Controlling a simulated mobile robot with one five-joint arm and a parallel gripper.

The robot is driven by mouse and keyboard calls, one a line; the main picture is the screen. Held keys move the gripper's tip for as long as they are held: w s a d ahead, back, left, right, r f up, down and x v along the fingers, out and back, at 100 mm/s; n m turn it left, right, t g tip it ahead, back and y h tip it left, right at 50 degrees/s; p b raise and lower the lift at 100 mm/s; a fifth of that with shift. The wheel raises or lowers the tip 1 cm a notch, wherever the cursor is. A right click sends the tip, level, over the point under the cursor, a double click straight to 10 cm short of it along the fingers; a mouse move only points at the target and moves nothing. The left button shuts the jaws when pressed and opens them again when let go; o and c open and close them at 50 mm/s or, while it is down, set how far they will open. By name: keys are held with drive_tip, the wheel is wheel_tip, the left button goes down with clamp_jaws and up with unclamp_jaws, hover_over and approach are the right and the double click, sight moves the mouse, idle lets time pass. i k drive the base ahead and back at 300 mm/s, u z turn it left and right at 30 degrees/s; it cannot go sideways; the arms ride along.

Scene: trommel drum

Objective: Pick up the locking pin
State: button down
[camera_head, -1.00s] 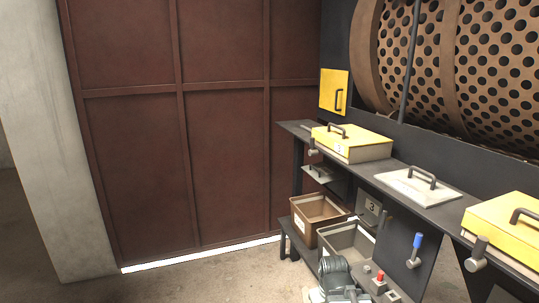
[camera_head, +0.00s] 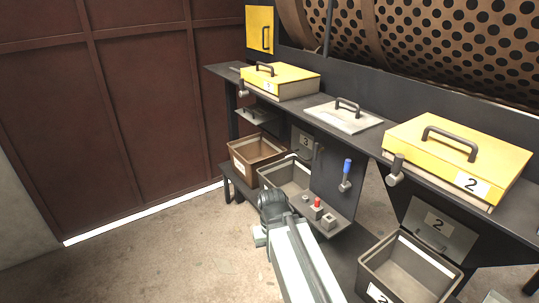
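I cannot single out a locking pin with certainty. A grey handle-like piece (camera_head: 395,170) sits at the shelf edge by the yellow lid marked 2, and a similar one (camera_head: 242,88) is by the left yellow lid. A blue-handled lever (camera_head: 346,175) stands upright on the dark panel. My arm (camera_head: 300,262) reaches up from the bottom middle, with a dark rounded joint near its top. No gripper fingers can be made out.
Yellow lidded boxes (camera_head: 460,150) (camera_head: 285,80) and a pale hatch (camera_head: 345,115) line the dark shelf. A brown bin (camera_head: 232,160), a grey bin (camera_head: 262,180) and another bin (camera_head: 440,290) stand below. A red button (camera_head: 317,202) is near my arm. The floor at left is clear.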

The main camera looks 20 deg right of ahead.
sight(317, 207)
drive_tip(key=u, duration=3.05)
drive_tip(key=k, duration=0.6)
drive_tip(key=z, duration=1.25)
drive_tip(key=i, duration=0.5)
drive_tip(key=z, duration=0.05)
